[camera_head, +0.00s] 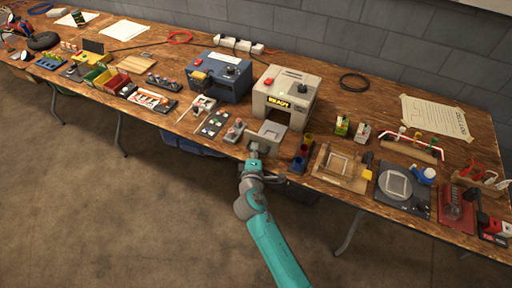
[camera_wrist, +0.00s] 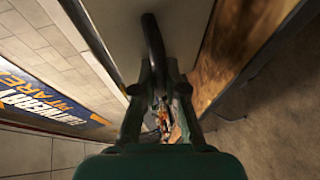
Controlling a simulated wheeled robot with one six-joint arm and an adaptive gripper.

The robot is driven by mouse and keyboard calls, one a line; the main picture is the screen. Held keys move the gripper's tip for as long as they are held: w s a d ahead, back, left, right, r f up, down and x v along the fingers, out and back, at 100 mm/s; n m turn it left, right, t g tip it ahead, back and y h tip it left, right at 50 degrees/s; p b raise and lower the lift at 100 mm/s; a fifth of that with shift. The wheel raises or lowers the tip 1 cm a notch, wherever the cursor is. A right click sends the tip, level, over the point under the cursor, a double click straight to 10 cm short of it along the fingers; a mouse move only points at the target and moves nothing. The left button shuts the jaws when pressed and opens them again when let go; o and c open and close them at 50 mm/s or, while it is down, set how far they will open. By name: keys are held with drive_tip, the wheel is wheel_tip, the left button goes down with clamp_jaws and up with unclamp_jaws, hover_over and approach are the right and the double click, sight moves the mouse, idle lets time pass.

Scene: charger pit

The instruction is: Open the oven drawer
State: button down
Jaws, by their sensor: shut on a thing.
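The oven is a beige box (camera_head: 286,92) with a lit READY sign, a red button and a dark opening low in its front. Its grey drawer (camera_head: 269,130) stands out from that opening toward the table's front edge. My gripper (camera_head: 256,151) is at the drawer's front face. In the wrist view my gripper (camera_wrist: 158,88) is shut on a dark bar-like handle (camera_wrist: 153,38), which stands off a pale grey panel (camera_wrist: 112,22). The fingers partly hide the handle in the head view.
A blue box (camera_head: 220,75) stands left of the oven. Small switch blocks (camera_head: 234,131) lie close left of the drawer, and a holder with coloured cups (camera_head: 302,155) close right. The table's front edge lies just below my gripper; open floor is in front.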

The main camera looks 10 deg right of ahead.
drive_tip(key=c, duration=1.5)
unclamp_jaws()
drive_tip(key=v, duration=1.2)
drive_tip(key=shift+f, duration=0.1)
drive_tip(key=s+d+f+m+g+y, duration=0.1)
drive_tip(key=s+d+f+m+y, duration=0.2)
drive_tip(key=s, duration=0.7)
drive_tip(key=s+d+f+m+g+y, duration=0.1)
drive_tip(key=s+d+f, duration=0.35)
drive_tip(key=s, duration=0.55)
drive_tip(key=s+d+r+m, duration=0.2)
drive_tip(key=s+r+m, duration=0.3)
drive_tip(key=s+r, duration=0.2)
drive_tip(key=s+d+r+m+t, duration=0.1)
drive_tip(key=s+r+m, duration=0.4)
drive_tip(key=s, duration=0.7)
wheel_tip(320, 180, up, 2)
drive_tip(key=shift+d+t, duration=0.3)
drive_tip(key=shift+d, duration=0.25)
